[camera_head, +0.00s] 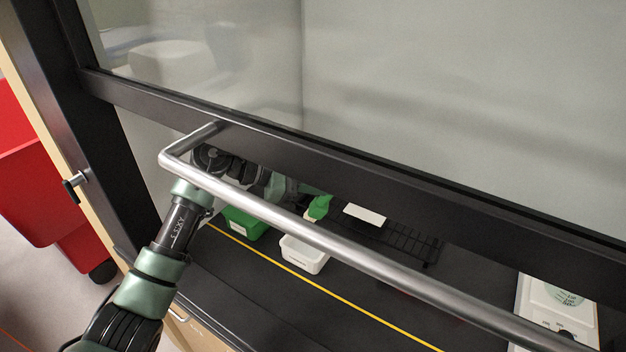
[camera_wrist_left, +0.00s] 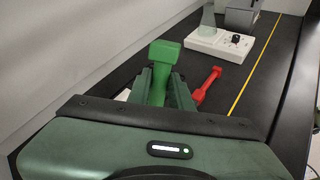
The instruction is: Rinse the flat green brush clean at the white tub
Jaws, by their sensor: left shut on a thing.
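The flat green brush (camera_wrist_left: 165,55) is held between the fingers of my left gripper (camera_wrist_left: 158,88), which is shut on it in the left wrist view. Its broad green end points away from the gripper. In the head view the brush (camera_head: 319,207) shows below the sash, partly hidden by the frame and the arm. The white tub (camera_head: 303,255) stands on the black bench, in front of and slightly left of the brush in the picture. The brush looks apart from the tub, above the bench; the exact height is unclear. My right gripper is not in view.
A green tub (camera_head: 244,224) stands left of the white tub. A metal handle bar (camera_head: 330,250) and glass sash cross the head view. A black rack (camera_head: 405,242) and white card (camera_head: 365,214) lie behind. A red tool (camera_wrist_left: 207,86) and hotplate (camera_wrist_left: 220,42) show in the wrist view.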

